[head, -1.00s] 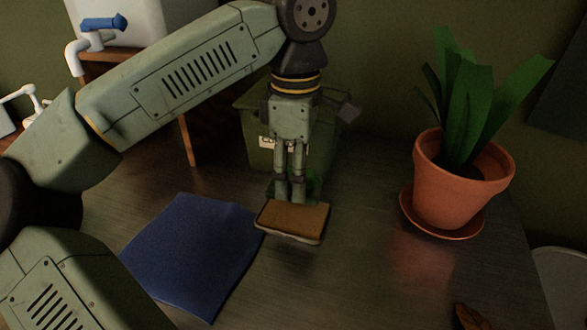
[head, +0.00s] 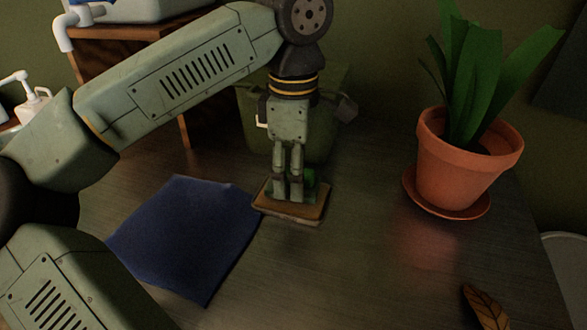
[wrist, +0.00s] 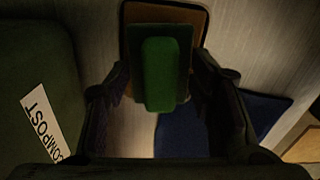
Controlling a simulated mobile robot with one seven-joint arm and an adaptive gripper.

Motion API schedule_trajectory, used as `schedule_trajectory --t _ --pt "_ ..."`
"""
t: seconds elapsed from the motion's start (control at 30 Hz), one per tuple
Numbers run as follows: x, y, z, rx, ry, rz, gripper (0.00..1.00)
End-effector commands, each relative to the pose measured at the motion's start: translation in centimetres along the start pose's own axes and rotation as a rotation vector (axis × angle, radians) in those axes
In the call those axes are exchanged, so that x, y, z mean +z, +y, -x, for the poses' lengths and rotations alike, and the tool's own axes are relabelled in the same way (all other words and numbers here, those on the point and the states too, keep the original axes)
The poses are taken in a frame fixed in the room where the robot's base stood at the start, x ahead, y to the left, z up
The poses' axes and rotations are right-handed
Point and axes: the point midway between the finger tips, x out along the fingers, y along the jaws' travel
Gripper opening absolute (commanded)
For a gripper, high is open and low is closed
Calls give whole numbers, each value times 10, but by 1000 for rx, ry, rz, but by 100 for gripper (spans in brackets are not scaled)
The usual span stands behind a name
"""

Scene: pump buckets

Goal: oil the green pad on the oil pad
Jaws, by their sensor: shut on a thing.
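The green pad (wrist: 160,75) is a dark green plate with a brighter green raised grip along its middle. My gripper (head: 288,190) points down and is shut on this grip; the pad shows partly behind the fingers in the head view (head: 309,178). In the wrist view the oil pad (wrist: 197,14) shows beyond the green pad. The green pad is over the oil pad and very close to it. I cannot tell whether they touch.
A blue cloth (head: 180,240) lies left of the oil pad. A green bin (head: 254,142) labelled COMPOST (wrist: 42,120) stands just behind. A potted plant (head: 460,165) stands at the right and a dry leaf (head: 486,306) lies at the front right. The table between is clear.

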Motion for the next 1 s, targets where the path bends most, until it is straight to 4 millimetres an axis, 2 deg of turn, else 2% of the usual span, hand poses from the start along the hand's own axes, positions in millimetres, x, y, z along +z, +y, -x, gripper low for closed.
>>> schedule_trajectory --t 1.0 --pt "0 0 -10 0 0 0 27"
